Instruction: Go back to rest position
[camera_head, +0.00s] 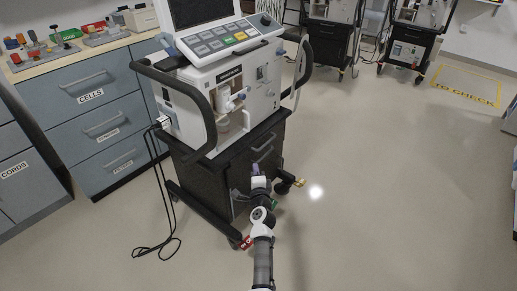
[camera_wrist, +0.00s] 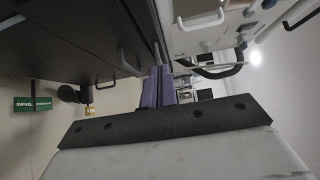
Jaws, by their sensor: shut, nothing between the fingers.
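My gripper (camera_head: 255,168) is at the end of my arm, in front of the drawer side of the near ventilator cart (camera_head: 202,184). Its purple fingers also show in the wrist view (camera_wrist: 158,88), side by side and shut, with nothing held. In the wrist view the picture is turned on its side, and the cart's dark drawer front (camera_wrist: 62,45) fills the upper left. I cannot tell whether the fingertips touch the cart.
The ventilator (camera_head: 228,85) stands on the cart. A black cable (camera_head: 165,200) hangs to the floor at left. Blue drawer cabinets (camera_head: 100,115) stand behind left. More ventilator carts (camera_head: 408,45) stand at the back. The floor at right (camera_head: 380,170) is clear.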

